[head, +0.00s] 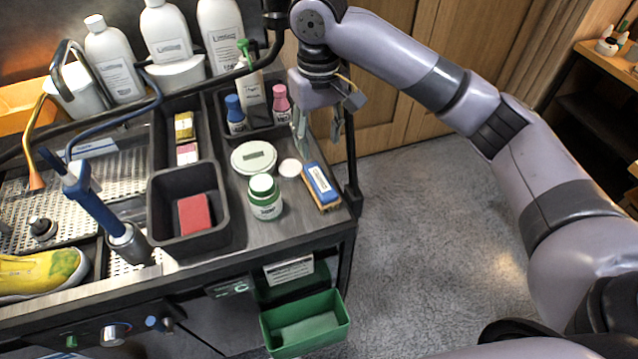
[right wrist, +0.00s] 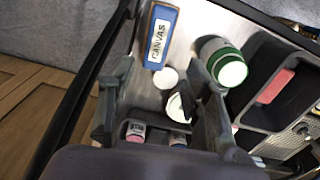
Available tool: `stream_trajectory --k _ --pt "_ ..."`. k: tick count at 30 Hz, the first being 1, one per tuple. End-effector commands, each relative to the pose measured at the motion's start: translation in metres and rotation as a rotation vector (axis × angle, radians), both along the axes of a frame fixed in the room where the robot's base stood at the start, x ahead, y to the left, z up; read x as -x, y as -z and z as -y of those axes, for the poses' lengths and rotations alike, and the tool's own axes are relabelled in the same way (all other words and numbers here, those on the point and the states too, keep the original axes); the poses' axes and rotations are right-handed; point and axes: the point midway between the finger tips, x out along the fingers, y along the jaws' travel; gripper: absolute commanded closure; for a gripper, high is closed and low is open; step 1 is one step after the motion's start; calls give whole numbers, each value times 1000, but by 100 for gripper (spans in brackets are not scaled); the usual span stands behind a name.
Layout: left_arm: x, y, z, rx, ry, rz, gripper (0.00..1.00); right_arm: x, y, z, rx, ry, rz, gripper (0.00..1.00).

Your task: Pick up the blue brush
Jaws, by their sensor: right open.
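The blue brush (head: 321,185) lies on the right end of the dark cart top, its blue back up and tan bristles along the lower side. In the right wrist view the blue brush (right wrist: 161,36), labelled CANVAS, is at the top, beyond the fingertips. My right gripper (head: 319,142) is open and empty above the cart's back right edge, behind the brush and apart from it. Its two fingers (right wrist: 158,68) show spread in the right wrist view. My left gripper is not in view.
A green-and-white jar (head: 265,198), a round white tin (head: 254,157) and a small white disc (head: 290,168) stand left of the brush. Blue and pink bottles (head: 280,104) sit in a black bin near the gripper. A green bin (head: 305,322) hangs at the cart's front.

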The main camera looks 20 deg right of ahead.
Motion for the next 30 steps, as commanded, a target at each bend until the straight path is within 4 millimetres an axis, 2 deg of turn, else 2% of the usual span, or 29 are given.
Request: stream_trajectory --k 3,7,12,14,17,24,30 --pt "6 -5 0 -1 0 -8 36 1 26 1 1 2 -2 55" --pt "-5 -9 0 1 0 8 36 1 51 1 1 0 -1 55" --pt "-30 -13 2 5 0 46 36 0 70 0 0 0 1 55" --pt "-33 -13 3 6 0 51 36 0 73 0 0 0 2 55" --pt "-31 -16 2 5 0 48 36 0 79 1 1 1 1 55" --pt "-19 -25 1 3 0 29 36 2 115 2 0 0 0 55" --pt "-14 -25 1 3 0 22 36 1 125 2 0 -1 3 55"
